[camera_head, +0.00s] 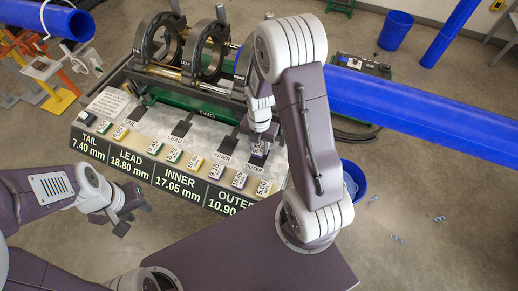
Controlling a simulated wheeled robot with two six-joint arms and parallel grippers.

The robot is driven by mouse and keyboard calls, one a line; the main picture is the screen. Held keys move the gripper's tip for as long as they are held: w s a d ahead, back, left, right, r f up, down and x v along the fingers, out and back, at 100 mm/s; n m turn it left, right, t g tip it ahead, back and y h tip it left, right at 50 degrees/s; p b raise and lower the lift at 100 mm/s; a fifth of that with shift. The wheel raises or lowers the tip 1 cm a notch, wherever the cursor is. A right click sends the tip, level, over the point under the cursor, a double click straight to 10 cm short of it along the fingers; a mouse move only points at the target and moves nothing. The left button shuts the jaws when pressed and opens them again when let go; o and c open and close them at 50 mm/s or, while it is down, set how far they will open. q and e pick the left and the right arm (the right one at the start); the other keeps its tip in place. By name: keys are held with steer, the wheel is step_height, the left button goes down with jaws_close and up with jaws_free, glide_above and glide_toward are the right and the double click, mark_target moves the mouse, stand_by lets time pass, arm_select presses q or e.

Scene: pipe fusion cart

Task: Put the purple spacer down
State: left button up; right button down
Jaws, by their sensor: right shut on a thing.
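My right gripper (259,146) reaches down over the right end of the cart's tray (180,130), near the OUTER label. It is shut on a small purple spacer (257,154), held low by the tray surface; whether it touches the surface I cannot tell. The spacer is mostly hidden by the fingers. My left gripper (131,215) is open and empty, in front of the cart at the left, apart from everything.
A row of small numbered spacers (191,161) lies along the tray's front, above black size signs (125,160). Clamp rings (210,47) stand behind. A long blue pipe (420,110) extends to the right. A blue bucket (354,178) stands right of the cart.

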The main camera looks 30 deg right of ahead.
mark_target(259, 148)
steer(key=shift+w+d+f, duration=0.1)
steer(key=shift+w+f, duration=0.05)
steer(key=f, duration=0.3)
steer(key=shift+s, duration=0.2)
steer(key=shift+w+f, duration=0.2)
steer(key=shift+f, duration=0.3)
steer(key=shift+s+f, duration=0.1)
steer(key=shift+f, duration=0.05)
steer(key=c, duration=0.9)
jaws_free()
steer(key=shift+c, duration=0.2)
